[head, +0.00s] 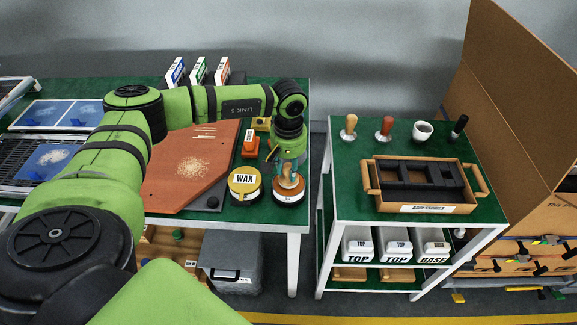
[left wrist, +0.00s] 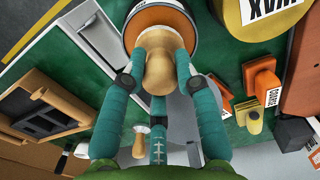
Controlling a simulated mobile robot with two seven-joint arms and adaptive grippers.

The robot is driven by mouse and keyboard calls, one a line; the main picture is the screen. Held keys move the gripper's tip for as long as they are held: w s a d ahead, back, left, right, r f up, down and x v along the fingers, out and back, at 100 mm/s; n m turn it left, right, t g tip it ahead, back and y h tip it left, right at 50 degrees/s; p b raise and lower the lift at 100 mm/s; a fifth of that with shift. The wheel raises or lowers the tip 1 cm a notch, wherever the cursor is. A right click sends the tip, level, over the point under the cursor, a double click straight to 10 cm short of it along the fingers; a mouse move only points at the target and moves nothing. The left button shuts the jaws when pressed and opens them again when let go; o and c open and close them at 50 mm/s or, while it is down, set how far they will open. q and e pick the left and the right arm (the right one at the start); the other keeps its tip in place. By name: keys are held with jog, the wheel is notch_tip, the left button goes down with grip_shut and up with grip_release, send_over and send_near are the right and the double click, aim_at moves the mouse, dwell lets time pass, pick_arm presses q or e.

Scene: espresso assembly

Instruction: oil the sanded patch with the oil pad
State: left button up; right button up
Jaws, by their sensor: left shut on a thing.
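My left gripper (head: 289,173) is over the round tin (head: 290,199) at the table's right end. In the left wrist view its teal fingers (left wrist: 160,65) are closed around the tan wooden knob of the oil pad (left wrist: 162,75). The pad is at the tin, whose orange-brown inside and pale rim (left wrist: 130,32) show around it; I cannot tell whether it is lifted clear. The sanded patch (head: 193,167) is a pale, speckled spot on the reddish-brown board (head: 165,192), left of the tin. My right gripper is not in view.
A yellow WAX tin (head: 244,184) stands just left of the oil tin. An orange block (head: 250,145) and a yellow block (head: 262,124) lie behind. A gap separates this table from the side table (head: 345,205), which holds tampers, a cup and an accessories tray (head: 467,202).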

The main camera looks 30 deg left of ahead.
aim_at(290, 166)
pick_arm(q)
jog(key=shift+f+b, duration=0.5)
dwell(0.5)
jog(key=shift+s, duration=0.1)
dwell(1.3)
jog(key=shift+r+p, duration=1.9)
jog(key=shift+r, duration=1.65)
jog(key=shift+d+r, duration=0.1)
jog(key=shift+d, duration=0.15)
jog(key=s+d+r+m, duration=0.6)
jog(key=s+d+r, duration=0.2)
jog(key=d, duration=0.4)
jog(key=shift+s+r, duration=0.4)
jog(key=shift+s, duration=0.5)
